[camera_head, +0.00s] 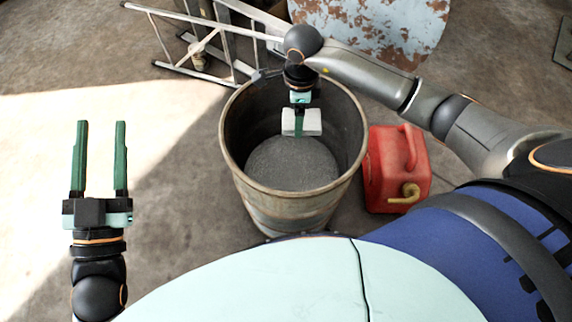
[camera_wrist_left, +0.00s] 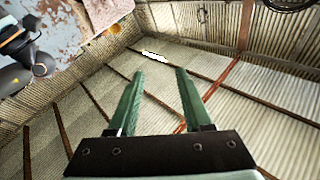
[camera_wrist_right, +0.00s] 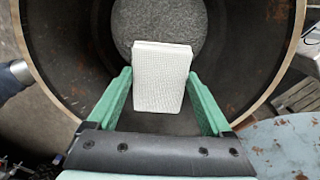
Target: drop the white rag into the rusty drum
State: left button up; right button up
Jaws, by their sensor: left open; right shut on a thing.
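The rusty drum (camera_head: 290,207) stands upright on the floor in the middle of the head view, open at the top, with a grey rough surface (camera_head: 290,165) inside. My right gripper (camera_head: 300,125) is over the drum's mouth, pointing down. It is shut on the white rag (camera_head: 312,122), a folded pale block. In the right wrist view the rag (camera_wrist_right: 161,75) sits between the green fingers, with the drum's inner wall (camera_wrist_right: 235,65) around it. My left gripper (camera_head: 99,160) is open and empty, at the left of the head view, well away from the drum.
A red fuel can (camera_head: 385,160) stands close to the drum's right side. A metal ladder (camera_head: 190,40) lies behind the drum at the upper left. A rusty pale blue panel (camera_head: 375,25) is behind it. The floor at left is clear.

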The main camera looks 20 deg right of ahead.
jog(key=o, duration=1)
jog(key=shift+r, duration=0.6)
notch_tip(320, 180, up, 4)
jog(key=shift+r+p, duration=0.1)
jog(key=shift+p, duration=0.65)
pick_arm(q)
notch_tip(320, 180, down, 16)
jog(key=s+n+g+y+p, duration=0.1)
jog(key=n+g+y, duration=0.2)
jog(key=g, duration=0.3)
jog(key=shift+a+g, duration=0.3)
jog(key=shift+a, duration=0.1)
pick_arm(e)
jog(key=shift+r, duration=3.6)
